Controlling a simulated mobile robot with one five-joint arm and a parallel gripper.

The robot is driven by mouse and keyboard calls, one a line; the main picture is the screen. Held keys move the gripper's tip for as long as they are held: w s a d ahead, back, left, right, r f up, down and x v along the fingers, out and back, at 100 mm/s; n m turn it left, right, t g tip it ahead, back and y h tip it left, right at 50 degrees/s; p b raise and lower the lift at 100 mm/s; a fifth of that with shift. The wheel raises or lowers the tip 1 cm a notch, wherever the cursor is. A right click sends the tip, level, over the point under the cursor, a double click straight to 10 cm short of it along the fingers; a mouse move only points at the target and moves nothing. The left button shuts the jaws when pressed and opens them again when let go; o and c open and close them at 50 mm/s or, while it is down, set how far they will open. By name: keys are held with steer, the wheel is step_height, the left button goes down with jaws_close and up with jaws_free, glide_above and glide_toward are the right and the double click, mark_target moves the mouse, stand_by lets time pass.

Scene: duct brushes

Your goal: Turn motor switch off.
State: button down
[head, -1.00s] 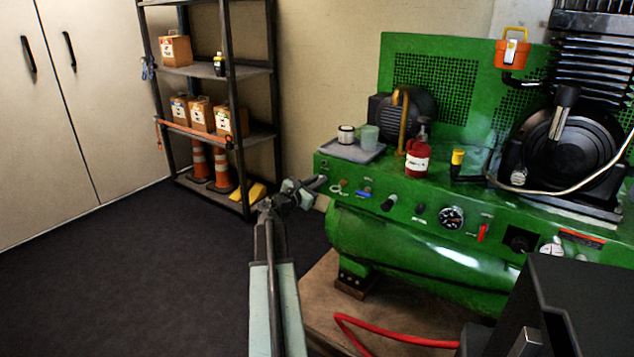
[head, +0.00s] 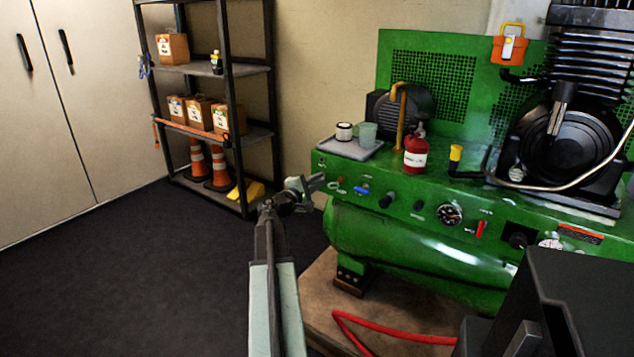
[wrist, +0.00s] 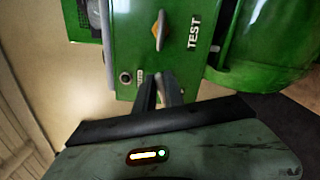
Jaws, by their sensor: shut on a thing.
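The green compressor's control panel (head: 400,207) carries a row of small switches and knobs. My gripper (head: 318,182) is at the panel's left end, its fingers pointing at the panel. In the wrist view the fingers (wrist: 160,82) are close together, with their tips at the panel's edge beside a small label (wrist: 140,78) and a round button (wrist: 125,78). They are shut on a small part there, apparently the motor switch, which the fingers hide. Its position cannot be seen.
The tank (head: 400,240) bulges out below the panel. A tray (head: 345,150) with a cup, a red bottle (head: 415,155) and a motor stand on top. A red hose (head: 390,335) lies low in front. A shelf rack (head: 245,120) stands behind on the left; the dark floor is open.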

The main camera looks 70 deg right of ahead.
steer(key=shift+w+f+m, duration=0.1)
steer(key=shift+f+m, duration=0.05)
steer(key=shift+m, duration=1.65)
steer(key=c, duration=1.5)
jaws_free()
steer(key=shift+o, duration=0.2)
steer(key=shift+a, duration=0.1)
steer(key=v, duration=0.7)
steer(key=shift+a, duration=0.25)
steer(key=shift+w, duration=0.15)
